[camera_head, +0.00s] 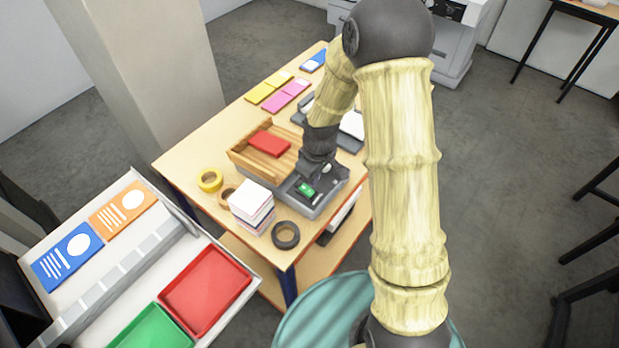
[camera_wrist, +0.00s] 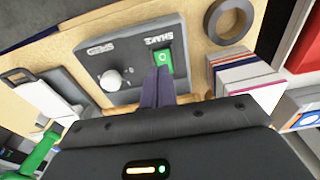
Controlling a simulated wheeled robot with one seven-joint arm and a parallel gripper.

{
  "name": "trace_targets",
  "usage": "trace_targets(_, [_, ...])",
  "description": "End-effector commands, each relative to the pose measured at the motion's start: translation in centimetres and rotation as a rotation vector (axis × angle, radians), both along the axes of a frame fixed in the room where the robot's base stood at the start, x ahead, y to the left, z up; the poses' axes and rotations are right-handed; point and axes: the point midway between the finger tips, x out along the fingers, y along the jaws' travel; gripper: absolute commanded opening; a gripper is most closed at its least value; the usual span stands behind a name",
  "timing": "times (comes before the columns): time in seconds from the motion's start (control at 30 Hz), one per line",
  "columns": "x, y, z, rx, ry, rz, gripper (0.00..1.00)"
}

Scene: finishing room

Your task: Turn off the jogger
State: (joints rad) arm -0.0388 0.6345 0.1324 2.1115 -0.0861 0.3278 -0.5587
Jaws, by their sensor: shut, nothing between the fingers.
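The jogger is a grey machine with a wooden tray (camera_head: 258,160) on it and a dark control panel (camera_head: 312,204) at its front. In the wrist view the panel (camera_wrist: 92,58) bears a white round knob (camera_wrist: 112,80) marked SPEED and a green rocker switch (camera_wrist: 164,57) marked SHAKE, with a white round mark on the switch. My gripper (camera_wrist: 157,72) is shut and empty, its fingertips at the edge of the green switch. I cannot tell whether they touch it. In the head view my gripper (camera_head: 313,178) is over the panel, just beside the switch (camera_head: 305,188).
A red pad (camera_head: 269,144) lies in the tray. A paper stack (camera_head: 251,203), a black tape roll (camera_head: 286,235) and a yellow tape roll (camera_head: 209,180) stand near the jogger. A grey device with white paper (camera_head: 351,125) is behind my wrist. Red and green trays are at lower left.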

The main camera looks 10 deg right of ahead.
Motion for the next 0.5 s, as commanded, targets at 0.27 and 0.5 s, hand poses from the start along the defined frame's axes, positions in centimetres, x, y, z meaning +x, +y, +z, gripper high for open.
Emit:
trace_targets(0.27, [-0.1, 0.1, 3.7, 0.0, -0.007, 0.007, 0.0])
trace_targets(0.5, [-0.4, -0.2, 7.6, -0.001, -0.008, 0.008, 0.0])
